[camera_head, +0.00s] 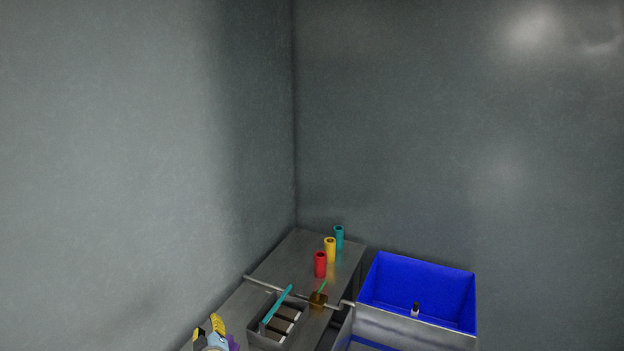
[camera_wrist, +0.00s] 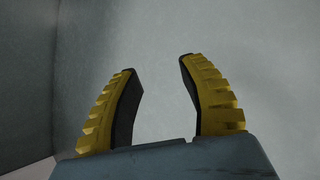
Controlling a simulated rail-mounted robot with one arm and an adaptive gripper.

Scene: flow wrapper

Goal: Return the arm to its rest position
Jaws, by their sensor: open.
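My gripper (camera_wrist: 160,95) shows in the wrist view with its two yellow, ridged fingers apart and nothing between them. Only plain grey wall is behind the fingers there. Most of my arm is below the picture.
A metal bench (camera_head: 262,284) runs along the wall. Red (camera_head: 320,265), yellow (camera_head: 330,249) and teal (camera_head: 339,237) cylinders stand on it. A compartmented metal tray (camera_head: 263,341) holds a teal stick (camera_head: 278,303). A blue bin (camera_head: 425,283) stands right, with a small dark-and-white item (camera_head: 415,309).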

